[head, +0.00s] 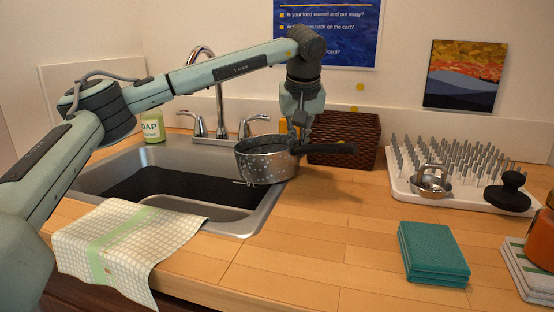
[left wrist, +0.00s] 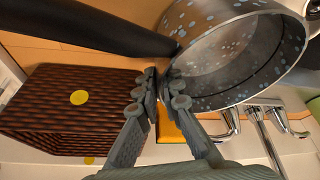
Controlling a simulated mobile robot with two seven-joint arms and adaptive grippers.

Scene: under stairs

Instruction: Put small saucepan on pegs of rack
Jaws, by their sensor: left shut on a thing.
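The small saucepan (head: 266,160) is a speckled grey metal pan with a long dark handle pointing right. It hangs above the sink's right edge, roughly level. My left gripper (head: 297,146) is shut on the pan where the handle meets the rim. In the left wrist view the pan (left wrist: 240,60) is at the upper right and the gripper (left wrist: 160,85) is at its edge. The rack (head: 464,180) is a white tray with rows of grey pegs at the right of the counter. My right gripper is not in view.
On the rack sit a small metal item (head: 431,182) and a black-knobbed lid (head: 508,192). A brown wicker basket (head: 346,140) stands behind the pan. Teal cloths (head: 433,252) lie in front of the rack. The sink (head: 150,188) is at left, with a faucet (head: 219,100) behind. The middle counter is clear.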

